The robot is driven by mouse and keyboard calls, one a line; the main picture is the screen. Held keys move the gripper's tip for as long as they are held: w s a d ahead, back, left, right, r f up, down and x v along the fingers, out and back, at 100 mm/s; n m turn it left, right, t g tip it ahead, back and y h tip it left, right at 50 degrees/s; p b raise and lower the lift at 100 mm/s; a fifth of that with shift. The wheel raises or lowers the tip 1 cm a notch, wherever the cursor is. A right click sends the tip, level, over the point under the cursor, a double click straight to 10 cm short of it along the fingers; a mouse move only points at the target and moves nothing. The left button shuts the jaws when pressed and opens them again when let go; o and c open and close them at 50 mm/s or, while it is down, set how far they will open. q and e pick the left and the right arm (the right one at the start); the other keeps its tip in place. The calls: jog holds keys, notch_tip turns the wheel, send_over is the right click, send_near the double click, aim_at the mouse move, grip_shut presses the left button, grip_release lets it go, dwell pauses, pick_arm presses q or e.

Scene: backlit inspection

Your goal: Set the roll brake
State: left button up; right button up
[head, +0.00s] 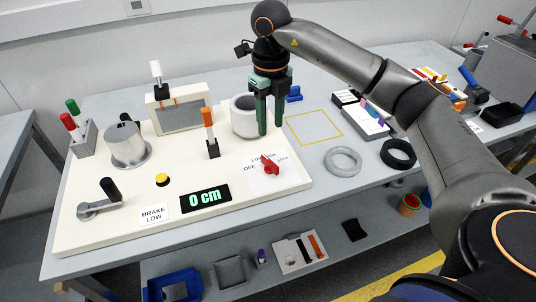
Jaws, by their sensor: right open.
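The red brake knob (269,166) sits on a white label plate at the right front of the cream panel (225,194). "OFF" is readable left of the knob and a "LOW" mark seems to show above it; the lettering at right is too small to read. I cannot tell for sure which mark the knob points to. A card (154,214) at the panel's front reads "BRAKE LOW". My right gripper (271,131) has green fingers pointing down, open and empty, above and behind the knob, apart from it. My left gripper is out of view.
A display (205,198) reads "0 cm". An orange-topped lever (210,134), a white roll (243,116), a yellow button (162,180) and a crank (100,201) share the panel. Grey (343,160) and black (398,153) rings lie right of it.

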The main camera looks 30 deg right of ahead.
aim_at(270, 160)
notch_tip(270, 160, down, 12)
jog(key=shift+r+p, duration=0.25)
jog(key=shift+p, duration=0.2)
grip_shut()
dwell(0.5)
